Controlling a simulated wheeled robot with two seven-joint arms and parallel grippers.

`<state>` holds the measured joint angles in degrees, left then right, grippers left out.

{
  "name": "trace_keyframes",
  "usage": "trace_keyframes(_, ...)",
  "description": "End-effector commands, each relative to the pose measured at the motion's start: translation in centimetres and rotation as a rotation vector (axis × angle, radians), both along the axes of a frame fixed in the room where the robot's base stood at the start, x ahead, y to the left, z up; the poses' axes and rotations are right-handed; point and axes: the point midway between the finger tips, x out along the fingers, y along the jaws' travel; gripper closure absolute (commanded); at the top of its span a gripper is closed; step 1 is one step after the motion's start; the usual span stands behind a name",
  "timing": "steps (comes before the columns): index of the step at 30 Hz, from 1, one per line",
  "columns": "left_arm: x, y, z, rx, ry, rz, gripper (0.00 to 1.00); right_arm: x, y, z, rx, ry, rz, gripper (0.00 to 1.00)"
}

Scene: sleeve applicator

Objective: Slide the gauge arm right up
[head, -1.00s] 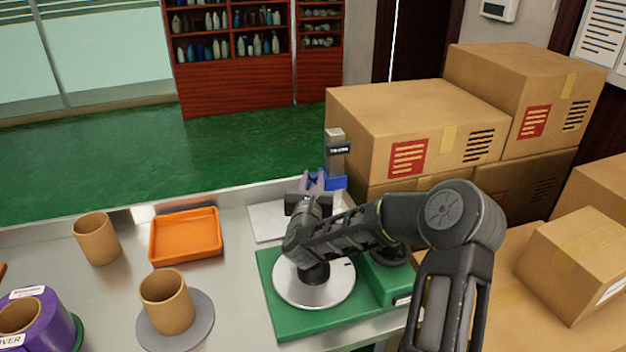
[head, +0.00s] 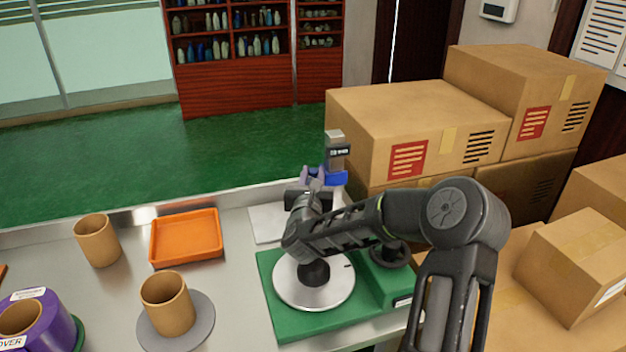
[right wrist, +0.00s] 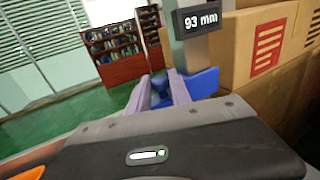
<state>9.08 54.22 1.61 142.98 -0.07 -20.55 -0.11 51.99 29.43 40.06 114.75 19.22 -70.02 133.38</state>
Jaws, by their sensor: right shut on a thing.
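The height gauge (head: 336,160) stands at the back of the bench: a grey post with a dark display and a blue gauge arm (head: 336,177) below it. The display (right wrist: 197,20) reads 93 mm in the right wrist view. My right gripper (head: 314,177) is shut on the blue gauge arm, which also shows in the right wrist view (right wrist: 204,80) between and beyond the purple fingers. The fingers hide part of the arm. My left gripper is in neither view.
A green base with a silver disc (head: 290,290) lies under my right arm. Large cardboard boxes (head: 420,120) stand close behind and right of the gauge. An orange tray (head: 186,237), brown tubes (head: 97,240) and a purple roll (head: 55,318) are to the left.

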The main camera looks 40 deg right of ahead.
Motion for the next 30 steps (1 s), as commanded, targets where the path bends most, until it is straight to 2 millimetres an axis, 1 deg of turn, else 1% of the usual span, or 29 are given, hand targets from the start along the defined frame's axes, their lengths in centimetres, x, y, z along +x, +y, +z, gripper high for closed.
trace_keyframes(1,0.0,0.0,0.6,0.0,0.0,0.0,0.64,0.1,0.0,2.1,-0.009,-0.01,0.0,1.0)
trace_keyframes(3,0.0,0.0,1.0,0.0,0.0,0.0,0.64,0.1,0.0,3.8,-0.01,-0.011,-0.001,1.0)
trace_keyframes(6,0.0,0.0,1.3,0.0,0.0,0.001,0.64,0.1,0.0,5.7,-0.01,-0.011,-0.001,1.0)
trace_keyframes(9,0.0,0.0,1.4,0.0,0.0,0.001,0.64,0.0,0.0,6.5,-0.008,-0.01,-0.002,1.0)
trace_keyframes(17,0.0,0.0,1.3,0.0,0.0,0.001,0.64,0.0,0.0,6.3,-0.005,-0.009,-0.001,1.0)
trace_keyframes(18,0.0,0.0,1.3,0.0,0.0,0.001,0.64,0.0,0.0,6.3,-0.005,-0.008,-0.001,0.73)
trace_keyframes(20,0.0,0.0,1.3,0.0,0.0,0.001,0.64,0.0,0.0,6.3,-0.005,-0.007,-0.001,0.69)
trace_keyframes(30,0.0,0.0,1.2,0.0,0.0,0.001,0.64,-0.2,0.2,6.2,-0.003,-0.005,0.0,0.68)
